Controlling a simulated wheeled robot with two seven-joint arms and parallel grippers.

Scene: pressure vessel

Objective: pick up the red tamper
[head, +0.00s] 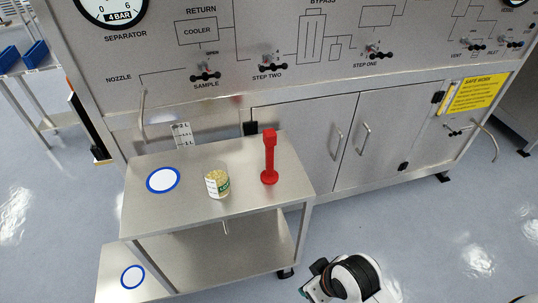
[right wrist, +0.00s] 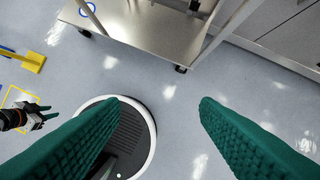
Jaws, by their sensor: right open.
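The red tamper (head: 269,158) stands upright on the top shelf of a steel cart (head: 220,225) in the head view, with a wide round foot and a block-like head. My right gripper (right wrist: 160,110) is open and empty, its two green fingers wide apart above the floor in the right wrist view. In the head view only my right wrist shows at the bottom edge, in front of the cart and well away from the tamper. My left gripper (right wrist: 50,112) shows small at the left of the right wrist view, its fingers apart with nothing between them.
A jar of pale granules (head: 217,184) stands left of the tamper. A blue-ringed white disc (head: 163,180) lies further left, and another (head: 132,276) is lower down. The steel panel cabinet (head: 300,130) rises behind the cart.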

